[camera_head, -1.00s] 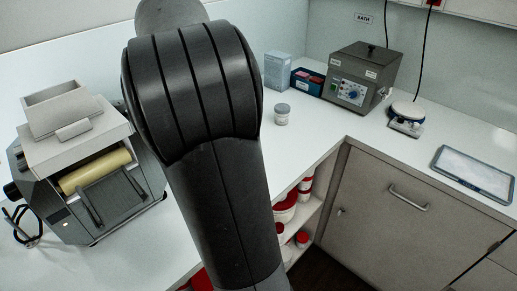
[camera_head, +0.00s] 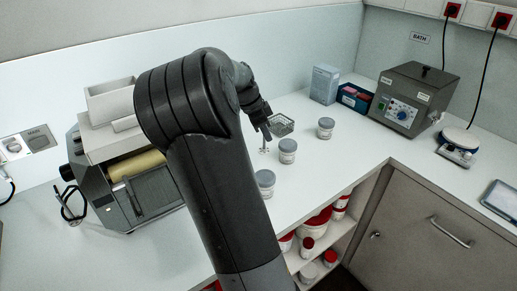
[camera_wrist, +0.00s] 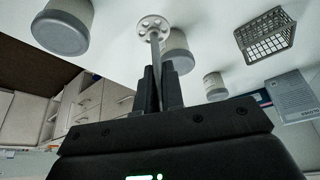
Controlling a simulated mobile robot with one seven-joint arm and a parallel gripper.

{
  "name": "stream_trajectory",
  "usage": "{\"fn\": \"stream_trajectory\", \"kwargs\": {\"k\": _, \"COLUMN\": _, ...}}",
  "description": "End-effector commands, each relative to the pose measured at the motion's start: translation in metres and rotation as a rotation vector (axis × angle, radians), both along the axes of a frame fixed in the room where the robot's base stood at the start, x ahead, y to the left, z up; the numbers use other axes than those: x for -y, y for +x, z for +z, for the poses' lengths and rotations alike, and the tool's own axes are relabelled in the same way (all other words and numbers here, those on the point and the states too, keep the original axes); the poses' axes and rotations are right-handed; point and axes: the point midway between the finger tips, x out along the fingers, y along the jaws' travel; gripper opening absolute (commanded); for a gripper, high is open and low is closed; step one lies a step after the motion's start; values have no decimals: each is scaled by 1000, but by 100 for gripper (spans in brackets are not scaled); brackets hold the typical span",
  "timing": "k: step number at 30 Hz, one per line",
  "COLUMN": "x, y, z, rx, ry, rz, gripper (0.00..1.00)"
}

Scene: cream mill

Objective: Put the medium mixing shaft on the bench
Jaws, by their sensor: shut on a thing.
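The mixing shaft is a thin metal rod with a holed round disc on its end, clear in the wrist view (camera_wrist: 153,27). In the head view its disc end (camera_head: 265,149) shows small below my gripper (camera_head: 264,128), near the bench top (camera_head: 225,169). My gripper is shut on the shaft, with the rod between its two dark fingers in the wrist view (camera_wrist: 157,78). I cannot tell whether the disc touches the bench. The upper part of the rod is hidden by the fingers and gripper body.
Grey-lidded jars stand close by: one right of the shaft (camera_head: 288,150), one nearer (camera_head: 265,182), one farther right (camera_head: 325,128). A wire basket (camera_head: 281,125) sits just behind. The roller mill (camera_head: 133,190) is left; the bath unit (camera_head: 410,98) is back right. Bare bench lies between mill and shaft.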

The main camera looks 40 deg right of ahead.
Motion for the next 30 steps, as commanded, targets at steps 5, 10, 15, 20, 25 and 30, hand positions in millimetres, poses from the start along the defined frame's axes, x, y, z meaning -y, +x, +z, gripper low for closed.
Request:
{"fn": "stream_trajectory", "kwargs": {"k": 5, "x": -19, "y": 30, "z": -22, "rx": -2, "ry": 0, "rz": 1, "gripper": 0}}
{"fn": "stream_trajectory", "kwargs": {"k": 10, "x": -27, "y": 42, "z": -30, "rx": 0, "ry": 0, "rz": 1, "gripper": 0}}
{"fn": "stream_trajectory", "kwargs": {"k": 15, "x": -28, "y": 43, "z": -44, "rx": -1, "ry": 1, "rz": 1, "gripper": 0}}
{"fn": "stream_trajectory", "kwargs": {"k": 20, "x": -27, "y": 43, "z": -67, "rx": -1, "ry": 1, "rz": 1, "gripper": 0}}
{"fn": "stream_trajectory", "kwargs": {"k": 25, "x": -27, "y": 43, "z": -70, "rx": 1, "ry": -1, "rz": 2, "gripper": 0}}
{"fn": "stream_trajectory", "kwargs": {"k": 30, "x": -27, "y": 43, "z": -72, "rx": 0, "ry": 0, "rz": 1, "gripper": 0}}
